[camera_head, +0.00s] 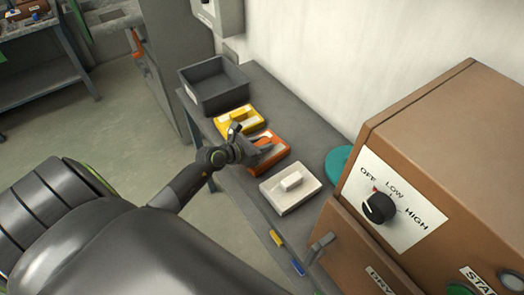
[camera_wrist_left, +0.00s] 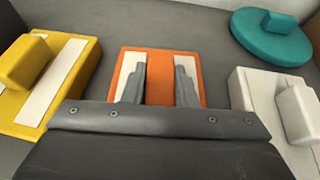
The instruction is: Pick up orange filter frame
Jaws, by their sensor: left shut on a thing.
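The orange filter frame (camera_head: 272,160) is a flat orange block with pale strips on its top, on the grey bench between the yellow and white blocks. It also shows in the left wrist view (camera_wrist_left: 160,58), with its middle between my two fingers. My left gripper (camera_head: 262,148) is over it and shut on it; the fingers (camera_wrist_left: 160,85) point down along its pale strips. The gripper hides part of its top. I cannot tell whether it is touching the bench. My right gripper is in neither view.
A yellow block (camera_head: 238,121) and an empty dark bin (camera_head: 214,85) stand behind it. A white block (camera_head: 290,187) is at the front side, and a teal round lid (camera_head: 338,163) lies by the wall. A brown oven (camera_head: 440,150) with a dial stands at right.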

